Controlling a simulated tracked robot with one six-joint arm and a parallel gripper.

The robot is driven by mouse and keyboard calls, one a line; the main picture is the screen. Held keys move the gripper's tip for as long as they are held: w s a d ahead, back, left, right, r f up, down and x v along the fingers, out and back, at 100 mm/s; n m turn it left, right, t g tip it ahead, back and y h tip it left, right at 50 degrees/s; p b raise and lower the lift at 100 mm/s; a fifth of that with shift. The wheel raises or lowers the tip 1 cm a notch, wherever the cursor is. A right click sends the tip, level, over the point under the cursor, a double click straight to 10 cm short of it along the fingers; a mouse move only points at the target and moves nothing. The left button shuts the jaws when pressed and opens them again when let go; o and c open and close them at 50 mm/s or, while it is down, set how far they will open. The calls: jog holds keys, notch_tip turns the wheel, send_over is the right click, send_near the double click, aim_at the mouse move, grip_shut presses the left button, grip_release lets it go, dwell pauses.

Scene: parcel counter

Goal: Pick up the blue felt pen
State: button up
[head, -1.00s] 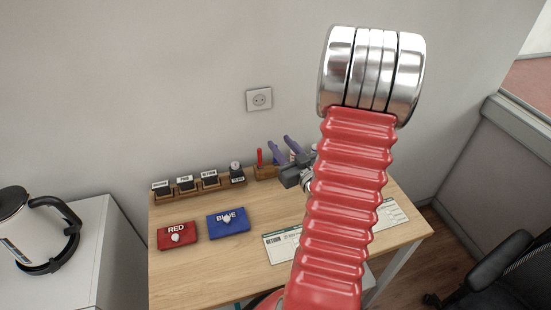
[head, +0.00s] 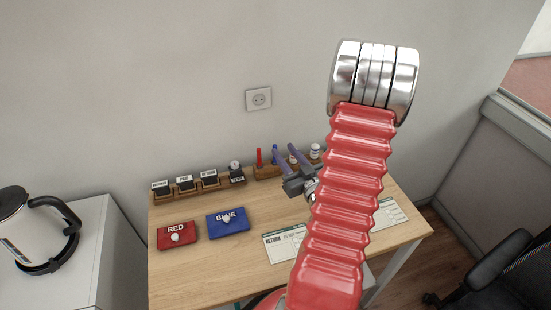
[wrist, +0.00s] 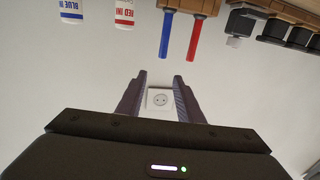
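The blue felt pen (head: 275,147) stands upright in a wooden holder (head: 266,172) at the back of the desk, to the right of a red pen (head: 259,157). In the head view a finger of my gripper (head: 284,150) overlaps the blue pen's lower part. In the wrist view the blue pen (wrist: 166,36) hangs upside down beside the red pen (wrist: 194,40), beyond the open, empty fingers of my gripper (wrist: 160,78). The pen is not between the fingertips there.
Two ink bottles, blue (wrist: 73,8) and red (wrist: 124,12), stand close to the pens. Several stamps (head: 210,178) sit on a rack at the back left. Red (head: 177,236) and blue (head: 229,222) pads lie in front. A wall with a socket (head: 258,98) rises behind.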

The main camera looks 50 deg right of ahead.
aim_at(275, 161)
jog(key=f, duration=0.2)
jog(key=w+f, duration=0.1)
jog(key=f, duration=0.2)
jog(key=shift+w+d+f, duration=0.1)
jog(key=shift+d, duration=0.1)
jog(key=shift+w, duration=0.1)
dwell(0.4)
jog(key=shift+x, duration=3.05)
jog(key=shift+c, duration=0.5)
grip_shut()
